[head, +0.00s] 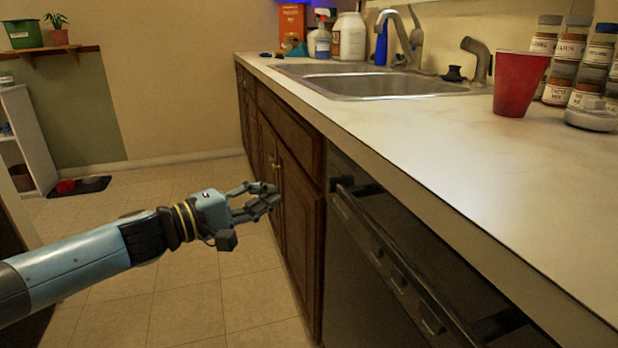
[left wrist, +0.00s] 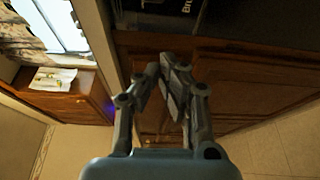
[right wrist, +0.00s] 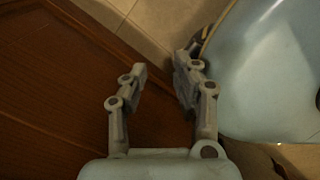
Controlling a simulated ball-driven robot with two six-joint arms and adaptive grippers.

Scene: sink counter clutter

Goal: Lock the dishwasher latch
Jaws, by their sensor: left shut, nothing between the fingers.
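The dishwasher (head: 352,268) is a dark front under the counter at the lower right of the head view. A control strip (head: 398,275) with several buttons runs along its upper part. I cannot clearly make out which part is the latch. My left gripper (head: 275,195) is shut and empty, in front of the wooden cabinet doors, left of the dishwasher and apart from it. In the left wrist view its fingertips (left wrist: 164,66) are close together; a black panel with white lettering (left wrist: 170,8) shows at the top. My right gripper (right wrist: 160,65) is open and empty in its wrist view.
The counter (head: 440,140) holds a red cup (head: 518,84), several spice jars (head: 571,62) and a double sink (head: 385,84). Brown cabinet doors (head: 301,205) adjoin the dishwasher. Dark wood (right wrist: 60,90) lies close to my right gripper.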

